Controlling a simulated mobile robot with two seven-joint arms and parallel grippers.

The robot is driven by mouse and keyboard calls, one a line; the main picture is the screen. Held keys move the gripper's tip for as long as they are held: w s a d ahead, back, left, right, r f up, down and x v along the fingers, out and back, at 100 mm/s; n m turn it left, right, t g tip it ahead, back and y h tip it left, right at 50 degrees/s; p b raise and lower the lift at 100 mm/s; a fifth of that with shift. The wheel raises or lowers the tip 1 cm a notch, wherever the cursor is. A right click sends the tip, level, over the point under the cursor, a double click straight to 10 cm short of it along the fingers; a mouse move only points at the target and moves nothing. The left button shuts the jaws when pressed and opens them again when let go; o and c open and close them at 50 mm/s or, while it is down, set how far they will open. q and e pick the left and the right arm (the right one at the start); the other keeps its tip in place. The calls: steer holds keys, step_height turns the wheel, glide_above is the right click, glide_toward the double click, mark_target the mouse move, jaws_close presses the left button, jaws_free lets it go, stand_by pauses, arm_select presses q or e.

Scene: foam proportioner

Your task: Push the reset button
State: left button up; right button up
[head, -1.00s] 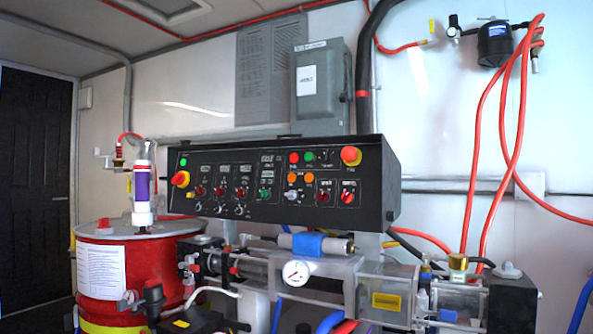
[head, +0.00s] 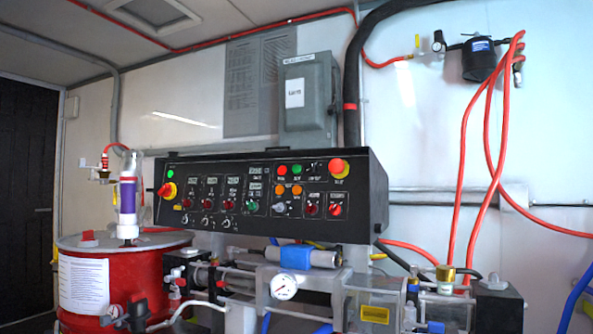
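The black control panel (head: 232,227) stands in the middle of the head view, with several buttons, knobs and small displays on its sloped face. A large red mushroom button with a yellow collar (head: 337,168) is at its upper right. Small red, green and orange buttons (head: 289,189) sit right of centre. The labels are too small to read, so I cannot tell which button is the reset. Neither of my grippers is in view.
A red drum (head: 140,272) stands at left, with a clear and purple cylinder above it. Pumps and a pressure gauge (head: 284,287) sit below the panel. A grey electrical box (head: 309,98) is on the wall behind. Red hoses (head: 488,150) hang at right. The space before the panel looks clear.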

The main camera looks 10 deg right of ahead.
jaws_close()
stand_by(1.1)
